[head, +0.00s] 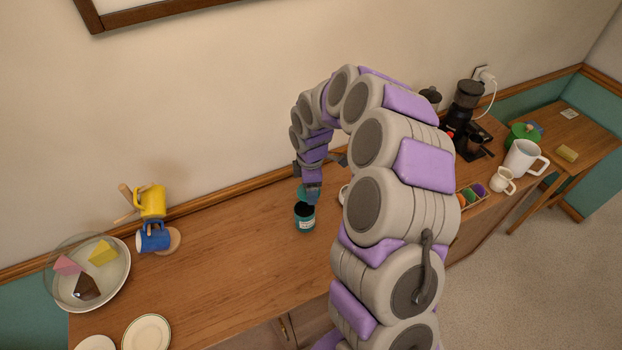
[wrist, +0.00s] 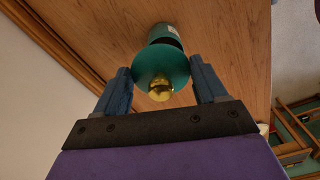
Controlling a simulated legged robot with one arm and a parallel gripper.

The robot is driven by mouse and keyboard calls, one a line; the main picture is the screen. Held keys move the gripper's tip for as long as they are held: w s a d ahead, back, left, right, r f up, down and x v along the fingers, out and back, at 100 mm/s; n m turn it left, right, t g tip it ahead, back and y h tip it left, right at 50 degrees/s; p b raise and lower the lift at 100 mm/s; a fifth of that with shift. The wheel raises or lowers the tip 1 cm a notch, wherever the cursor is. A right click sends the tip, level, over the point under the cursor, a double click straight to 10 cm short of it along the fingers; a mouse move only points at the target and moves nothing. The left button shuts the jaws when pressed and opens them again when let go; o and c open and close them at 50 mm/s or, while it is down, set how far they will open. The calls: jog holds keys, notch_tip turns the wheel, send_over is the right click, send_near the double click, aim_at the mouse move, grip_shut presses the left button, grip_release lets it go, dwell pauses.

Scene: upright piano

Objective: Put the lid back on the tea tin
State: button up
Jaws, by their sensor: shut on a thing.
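The tea tin (head: 304,223) is a small teal can with a pale label, upright on the wooden counter; its dark open top shows in the head view. The lid (wrist: 152,64) is a teal disc with a gold knob (wrist: 160,90). My gripper (wrist: 162,72) is shut on the lid, one finger at each side of its rim. In the head view my gripper (head: 308,194) is just above the tin, with a bit of teal lid showing. In the wrist view the tin (wrist: 165,34) is partly hidden behind the lid.
A mug stand with a yellow mug (head: 152,201) and a blue mug (head: 152,237) stands left, beside a cake plate (head: 120,292). A white cup (head: 343,194) is partly hidden behind my arm. The counter left of the tin is clear.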

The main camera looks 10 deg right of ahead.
aim_at(301, 192)
jog(key=a+n+p, duration=0.1)
jog(key=n, duration=0.1)
jog(key=a+n, duration=0.1)
jog(key=n, duration=0.1)
jog(key=shift+a+r+n+p, duration=0.15)
jog(key=shift+a+n+p, duration=0.15)
jog(key=shift+a+p, duration=0.1)
jog(key=shift+a+n, duration=0.2)
jog(key=shift+n, duration=0.2)
jog(key=shift+d+n, duration=0.1)
jog(key=shift+n, duration=0.2)
jog(key=shift+d+f, duration=0.2)
jog(key=shift+d, duration=0.65)
jog(key=shift+d+f, duration=0.1)
jog(key=shift+d, duration=0.25)
jog(key=shift+d+f, duration=0.15)
jog(key=shift+f, duration=0.4)
jog(key=shift+a+f+b, duration=0.75)
jog(key=shift+a+f, duration=0.3)
jog(key=shift+a, duration=0.05)
jog(key=shift+a+f, duration=0.2)
jog(key=shift+f, duration=0.15)
jog(key=shift+d+f, duration=0.1)
jog(key=shift+f, duration=0.25)
jog(key=shift+d+f, duration=0.7)
jog(key=shift+d, duration=0.3)
jog(key=shift+a, duration=0.9)
jog(key=shift+d+r, duration=0.1)
jog(key=shift+d, duration=1)
jog(key=shift+a, duration=0.85)
